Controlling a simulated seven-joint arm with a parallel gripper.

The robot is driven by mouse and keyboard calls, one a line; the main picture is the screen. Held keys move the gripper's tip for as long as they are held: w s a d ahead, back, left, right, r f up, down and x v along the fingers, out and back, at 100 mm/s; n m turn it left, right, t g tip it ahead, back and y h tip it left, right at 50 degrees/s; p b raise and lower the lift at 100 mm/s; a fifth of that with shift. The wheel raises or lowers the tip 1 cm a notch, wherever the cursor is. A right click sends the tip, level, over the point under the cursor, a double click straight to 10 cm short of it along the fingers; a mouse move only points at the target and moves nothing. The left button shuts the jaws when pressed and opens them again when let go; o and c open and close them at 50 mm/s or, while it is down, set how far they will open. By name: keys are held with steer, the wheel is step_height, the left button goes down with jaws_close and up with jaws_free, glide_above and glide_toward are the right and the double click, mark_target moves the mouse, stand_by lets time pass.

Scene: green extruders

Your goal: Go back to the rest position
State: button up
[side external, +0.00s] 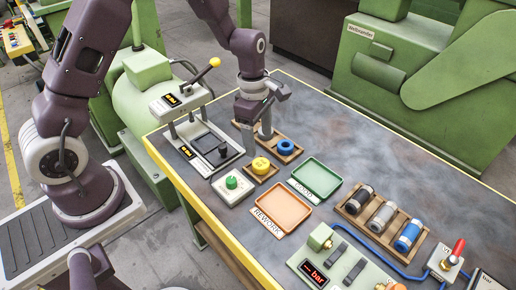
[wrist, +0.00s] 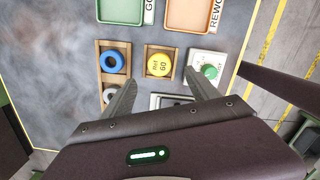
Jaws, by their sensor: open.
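My gripper (side external: 258,138) hangs above the back part of the bench in the side view. In the wrist view its two fingers are spread apart with nothing between the tips (wrist: 160,78). A yellow disc marked "Ref 60" (wrist: 159,64) sits on a small wooden block, just past the fingertips in that picture. A blue ring (wrist: 113,62) sits on a wooden holder to its left.
A green GOOD tray (side external: 315,180) and an orange REWORK tray (side external: 282,210) look empty. A green-button box (side external: 232,185), a lever press (side external: 190,110), a rack of cylinders (side external: 381,219) and a gauge panel (side external: 335,262) stand around. Bare bench (side external: 400,150) lies at the right.

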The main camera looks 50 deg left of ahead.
steer(key=s+r+m+t, duration=0.1)
steer(key=s+r+m, duration=0.35)
steer(key=r, duration=0.35)
steer(key=s+r+m+t, duration=0.2)
steer(key=s+r+m, duration=0.25)
steer(key=r, duration=0.45)
steer(key=s+r+m+t, duration=0.1)
steer(key=s+r+m, duration=0.1)
steer(key=s+m, duration=0.4)
steer(key=s+r+m+t+y, duration=0.1)
steer(key=s+r+m, duration=0.2)
steer(key=s+m, duration=0.3)
steer(key=s, duration=0.2)
steer(key=shift+s+a+r+m, duration=0.15)
steer(key=shift+s+r+m, duration=0.15)
steer(key=shift+m, duration=0.1)
